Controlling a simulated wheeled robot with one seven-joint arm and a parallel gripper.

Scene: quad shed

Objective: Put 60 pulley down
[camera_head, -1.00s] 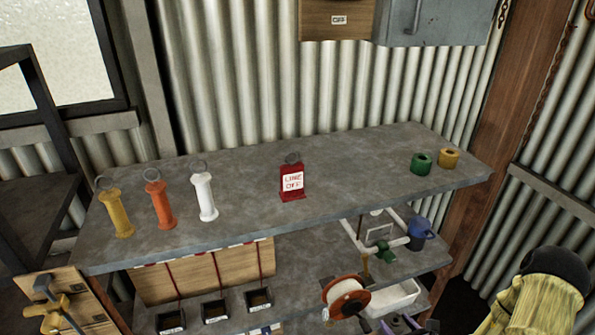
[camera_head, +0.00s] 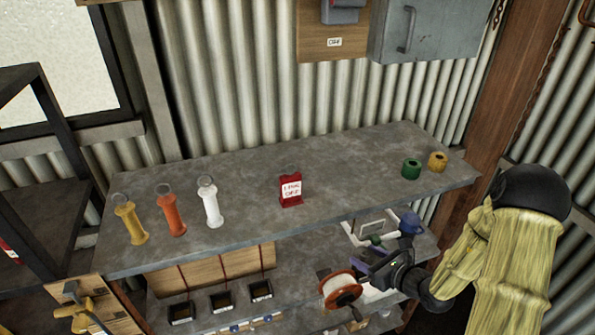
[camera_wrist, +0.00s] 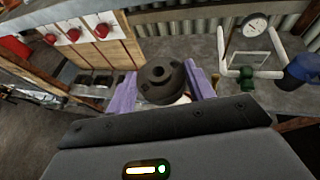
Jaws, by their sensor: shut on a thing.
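In the wrist view the pulley (camera_wrist: 160,80) is a dark grey, round, stepped piece with a raised hub. It sits between the two purple fingers of my gripper (camera_wrist: 162,88), which are shut on it. I cannot read a number on it. In the head view my gripper (camera_head: 368,264) is over the lower shelf, below the front edge of the upper shelf; the pulley cannot be made out there. My gripper partly hides a white thing beneath the pulley in the wrist view.
The upper shelf (camera_head: 250,190) holds yellow, orange and white handles, a red tag (camera_head: 290,188), and green and yellow rings. Below are an orange-and-white spool (camera_head: 340,289), small bins (camera_head: 222,300), a white pipe frame with gauge (camera_wrist: 256,27) and a blue mug (camera_wrist: 301,71).

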